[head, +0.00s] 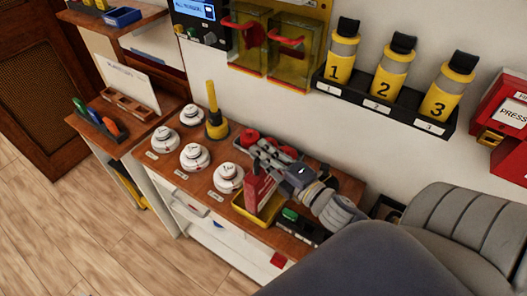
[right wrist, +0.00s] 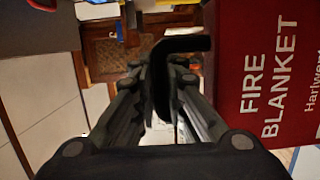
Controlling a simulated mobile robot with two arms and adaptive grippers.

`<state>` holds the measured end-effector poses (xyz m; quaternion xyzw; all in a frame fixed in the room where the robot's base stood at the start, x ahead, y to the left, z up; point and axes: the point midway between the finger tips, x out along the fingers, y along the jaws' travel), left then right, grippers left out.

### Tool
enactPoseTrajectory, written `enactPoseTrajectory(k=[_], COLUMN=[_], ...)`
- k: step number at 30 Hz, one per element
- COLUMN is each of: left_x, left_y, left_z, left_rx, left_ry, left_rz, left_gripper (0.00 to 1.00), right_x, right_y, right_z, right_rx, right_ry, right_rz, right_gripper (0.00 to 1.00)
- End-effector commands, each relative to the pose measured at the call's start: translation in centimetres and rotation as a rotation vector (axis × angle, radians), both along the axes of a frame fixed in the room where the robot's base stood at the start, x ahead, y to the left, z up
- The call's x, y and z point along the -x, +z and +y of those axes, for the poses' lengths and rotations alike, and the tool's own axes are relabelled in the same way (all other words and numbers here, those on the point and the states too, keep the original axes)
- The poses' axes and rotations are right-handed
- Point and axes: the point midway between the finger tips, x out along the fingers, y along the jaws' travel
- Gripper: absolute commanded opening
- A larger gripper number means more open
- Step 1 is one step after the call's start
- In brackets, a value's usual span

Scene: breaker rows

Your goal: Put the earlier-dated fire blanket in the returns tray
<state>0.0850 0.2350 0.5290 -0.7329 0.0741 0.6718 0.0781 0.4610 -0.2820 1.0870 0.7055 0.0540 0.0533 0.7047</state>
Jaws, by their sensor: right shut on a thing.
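My right gripper (head: 268,160) is shut on a fire blanket, a red box-like pack (head: 260,188). In the right wrist view, its red face (right wrist: 265,80) reads "FIRE BLANKET" and lies at the right, beside the fingers (right wrist: 170,85). A black hooked piece, seemingly its handle, is between the fingers. No date is readable. In the head view the pack is upright at a shallow yellow tray (head: 243,213); I cannot tell whether it rests inside or hangs just above. Whether this is the returns tray cannot be read. My left gripper is not in view.
Several white round detectors (head: 195,156) and a yellow plunger-like tool (head: 214,122) stand on the wooden bench left of the gripper. Red items (head: 247,138) lie behind it. Three numbered yellow canisters (head: 390,75) sit in a black wall rack above. Grey seat-like shape is at right.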

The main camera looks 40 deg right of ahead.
Motion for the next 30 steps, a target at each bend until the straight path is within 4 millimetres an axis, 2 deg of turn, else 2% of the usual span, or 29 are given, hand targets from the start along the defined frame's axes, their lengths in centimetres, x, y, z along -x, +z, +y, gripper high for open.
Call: enactPoseTrajectory(k=[12, 13, 15, 16, 27, 30], left_x=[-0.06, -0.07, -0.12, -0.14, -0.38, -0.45], left_y=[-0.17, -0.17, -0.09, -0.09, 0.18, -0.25], left_z=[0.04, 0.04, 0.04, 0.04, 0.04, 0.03], left_rx=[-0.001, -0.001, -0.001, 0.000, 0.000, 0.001], left_ry=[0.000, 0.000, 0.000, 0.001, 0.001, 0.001], left_rz=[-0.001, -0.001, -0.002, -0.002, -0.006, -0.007], left_gripper=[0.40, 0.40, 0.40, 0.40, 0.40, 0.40], right_x=[-0.03, 0.01, 0.01, 0.01, 0.01, 0.70], right_y=[-0.51, -0.71, -0.62, -0.62, -0.28, -0.62], right_z=[0.09, 0.05, 0.06, 0.06, 0.06, -0.03], right_rx=[0.000, 0.000, 0.000, 0.000, 0.001, -0.001], right_ry=[0.002, 0.001, 0.001, 0.001, 0.002, 0.001], right_rz=[-0.005, -0.001, -0.001, -0.001, -0.001, 0.002], right_gripper=[0.00, 0.14, 0.30, 0.32, 0.32, 0.32])
